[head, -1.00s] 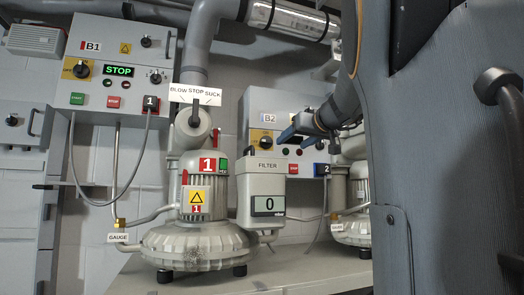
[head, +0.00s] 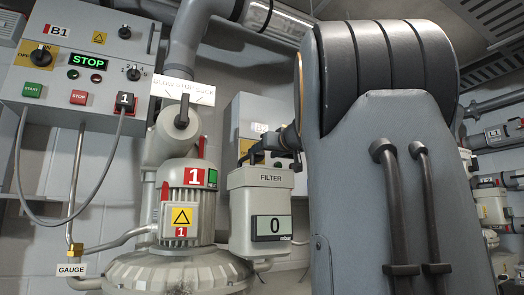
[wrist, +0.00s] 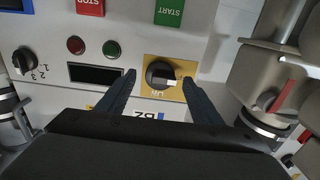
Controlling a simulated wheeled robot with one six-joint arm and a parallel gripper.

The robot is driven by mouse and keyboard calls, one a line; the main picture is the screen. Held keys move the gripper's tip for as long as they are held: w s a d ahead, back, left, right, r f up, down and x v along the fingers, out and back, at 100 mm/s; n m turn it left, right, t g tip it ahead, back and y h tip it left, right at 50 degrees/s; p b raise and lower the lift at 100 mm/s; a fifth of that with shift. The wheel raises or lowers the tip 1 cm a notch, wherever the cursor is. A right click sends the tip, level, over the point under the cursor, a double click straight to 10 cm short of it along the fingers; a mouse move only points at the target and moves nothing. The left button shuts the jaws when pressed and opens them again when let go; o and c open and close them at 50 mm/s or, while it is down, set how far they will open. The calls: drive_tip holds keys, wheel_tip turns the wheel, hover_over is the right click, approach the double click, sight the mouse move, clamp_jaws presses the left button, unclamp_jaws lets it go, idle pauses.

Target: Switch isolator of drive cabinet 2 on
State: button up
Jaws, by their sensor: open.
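Drive cabinet 2, marked B2 (wrist: 125,25), appears upside down in the wrist view; in the head view it (head: 243,108) is largely hidden by my arm. Its isolator, a black rotary knob (wrist: 158,72) on a yellow plate, is in the middle of the wrist view; the plate (head: 243,148) partly shows in the head view. The knob's exact setting is hard to read. The cabinet's display (wrist: 95,74) is dark. My gripper (wrist: 160,78) is open, its two fingers either side of the knob in the picture; I cannot tell if they touch it.
The selector knob (wrist: 22,60), red button (wrist: 90,6) and green button (wrist: 168,12) are on the same panel. Cabinet B1 (head: 85,60), its display lit STOP, is at left. Blower 1 (head: 180,215) and the filter box (head: 262,215) stand in front.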

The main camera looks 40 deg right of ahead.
sight(259, 154)
drive_tip(key=shift+p+x, duration=0.3)
drive_tip(key=shift+x, duration=0.75)
drive_tip(key=shift+a, duration=0.1)
drive_tip(key=c, duration=1)
